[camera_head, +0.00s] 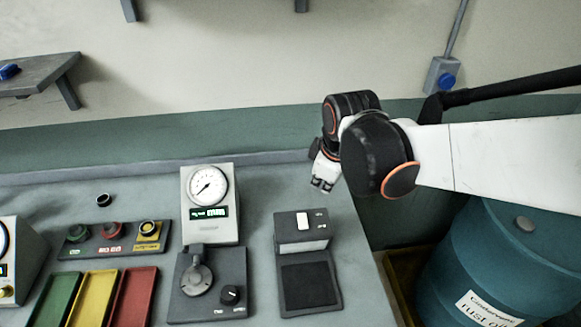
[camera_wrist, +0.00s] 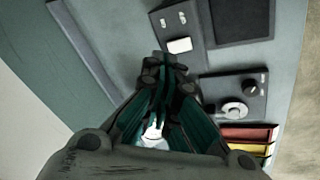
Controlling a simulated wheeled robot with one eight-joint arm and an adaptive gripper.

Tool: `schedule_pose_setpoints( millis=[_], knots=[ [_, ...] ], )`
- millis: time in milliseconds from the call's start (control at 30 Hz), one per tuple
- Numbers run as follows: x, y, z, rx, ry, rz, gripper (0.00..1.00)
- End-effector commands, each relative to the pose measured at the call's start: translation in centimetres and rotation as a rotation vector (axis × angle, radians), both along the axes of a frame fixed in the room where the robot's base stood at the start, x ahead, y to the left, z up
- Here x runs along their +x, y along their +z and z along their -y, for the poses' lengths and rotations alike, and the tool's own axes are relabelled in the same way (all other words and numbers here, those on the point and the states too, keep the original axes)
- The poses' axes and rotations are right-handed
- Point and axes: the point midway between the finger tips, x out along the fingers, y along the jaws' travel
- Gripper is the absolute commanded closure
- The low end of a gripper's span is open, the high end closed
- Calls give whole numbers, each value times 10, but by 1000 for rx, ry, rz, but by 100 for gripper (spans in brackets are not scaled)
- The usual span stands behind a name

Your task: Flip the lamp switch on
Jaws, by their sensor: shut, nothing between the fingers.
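A dark box (camera_head: 290,232) stands on the bench's right part, with a pale rocker switch (camera_head: 303,221) on its top. A light strip shows on its front, above a dark square pad (camera_head: 307,284). In the wrist view the switch (camera_wrist: 180,45) lies just beyond and to the right of my fingertips. My gripper (camera_head: 322,186) is above the bench's back right edge, behind and slightly right of the box, apart from it. In the wrist view my gripper (camera_wrist: 166,62) has its fingers together and empty. I cannot tell the switch's position.
A gauge unit (camera_head: 210,230) stands left of the box, with a dark dial panel (camera_head: 208,310) in front. Further left are a button panel (camera_head: 115,240) and green, yellow and red trays (camera_head: 92,300). A blue barrel (camera_head: 515,260) stands right of the bench.

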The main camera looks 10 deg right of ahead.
Motion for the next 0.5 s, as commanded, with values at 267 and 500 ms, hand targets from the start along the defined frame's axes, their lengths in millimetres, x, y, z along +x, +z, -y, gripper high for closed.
schedule_pose_setpoints(
  millis=[267, 500],
  knots=[
    [40, -1, -34, -113, 342, -85, 100],
    [26, -7, -53, -168, 540, -180, 100]
  ],
)
